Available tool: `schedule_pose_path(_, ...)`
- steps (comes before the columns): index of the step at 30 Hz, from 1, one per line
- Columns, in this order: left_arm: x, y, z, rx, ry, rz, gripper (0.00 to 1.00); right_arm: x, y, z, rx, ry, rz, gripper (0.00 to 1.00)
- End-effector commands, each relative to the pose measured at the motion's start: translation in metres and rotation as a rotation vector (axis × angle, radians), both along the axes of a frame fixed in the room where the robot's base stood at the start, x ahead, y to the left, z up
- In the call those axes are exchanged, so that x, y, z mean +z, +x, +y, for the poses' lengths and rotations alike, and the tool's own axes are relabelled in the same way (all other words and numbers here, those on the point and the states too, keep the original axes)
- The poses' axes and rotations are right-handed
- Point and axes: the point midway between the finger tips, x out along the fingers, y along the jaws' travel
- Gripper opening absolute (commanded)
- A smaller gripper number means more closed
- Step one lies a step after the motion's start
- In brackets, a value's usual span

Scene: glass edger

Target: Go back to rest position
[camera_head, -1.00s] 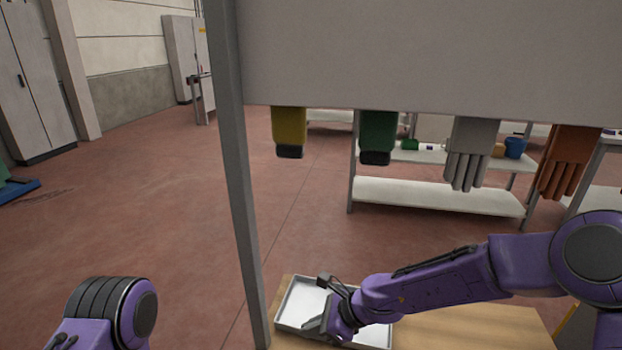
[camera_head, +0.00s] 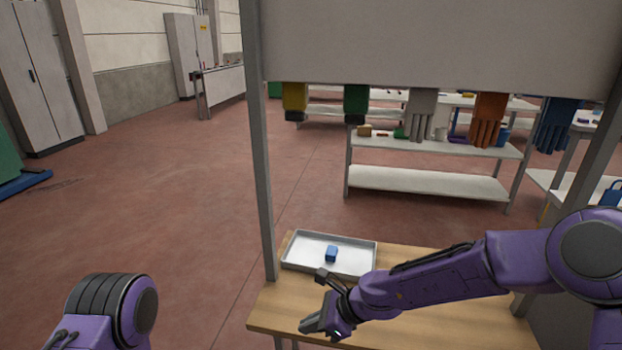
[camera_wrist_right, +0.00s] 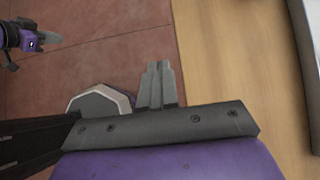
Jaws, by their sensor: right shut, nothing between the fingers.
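My right gripper (camera_head: 314,326) is shut and empty, held over the near left part of the wooden table (camera_head: 415,322), in front of the tray. In the right wrist view its fingers (camera_wrist_right: 158,82) are together with nothing between them, over the floor beside the table edge. My right arm reaches in from the right, bent at the elbow. In the head view only a purple and black part of my left arm shows, at lower left. What looks like my left gripper (camera_wrist_right: 42,38) shows small in the right wrist view, over the floor; its jaws are unclear.
A white tray (camera_head: 300,266) with a blue block (camera_head: 331,254) inside lies behind my gripper on the table. A grey post (camera_head: 260,160) rises at the table's left corner, beside a panel (camera_head: 430,45) with gloves hanging below. Open floor lies left.

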Motion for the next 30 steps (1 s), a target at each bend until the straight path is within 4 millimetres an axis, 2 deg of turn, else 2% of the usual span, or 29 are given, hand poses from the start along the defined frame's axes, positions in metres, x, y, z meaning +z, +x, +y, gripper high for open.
schedule_pose_path(8, 0.000, 0.000, 0.000, 0.000, 0.000, 0.000, 0.00, -0.042, -0.017, -0.019, 0.026, -0.113, -0.031, 0.00)
schedule_pose_path(13, 0.000, 0.000, 0.000, 0.000, 0.000, 0.000, 0.00, -0.075, -0.033, -0.039, 0.054, -0.210, -0.058, 0.00)
schedule_pose_path(17, 0.000, 0.000, 0.000, 0.000, 0.000, 0.000, 0.00, -0.111, -0.055, -0.065, 0.101, -0.328, -0.089, 0.00)
schedule_pose_path(20, 0.000, 0.000, 0.000, 0.000, 0.000, 0.000, 0.00, -0.141, -0.079, -0.092, 0.159, -0.442, -0.122, 0.00)
schedule_pose_path(23, 0.000, 0.000, 0.000, 0.000, 0.000, 0.000, 0.00, -0.174, -0.113, -0.127, 0.260, -0.584, -0.161, 0.00)
schedule_pose_path(26, 0.000, 0.000, 0.000, 0.000, 0.000, 0.000, 0.00, -0.205, -0.165, -0.178, 0.433, -0.771, -0.215, 0.00)
schedule_pose_path(27, 0.000, 0.000, 0.000, 0.000, 0.000, 0.000, 0.00, -0.214, -0.190, -0.201, 0.528, -0.852, -0.241, 0.00)
schedule_pose_path(30, 0.000, 0.000, 0.000, 0.000, 0.000, 0.000, 0.00, -0.219, -0.245, -0.253, 0.772, -1.023, -0.305, 0.00)
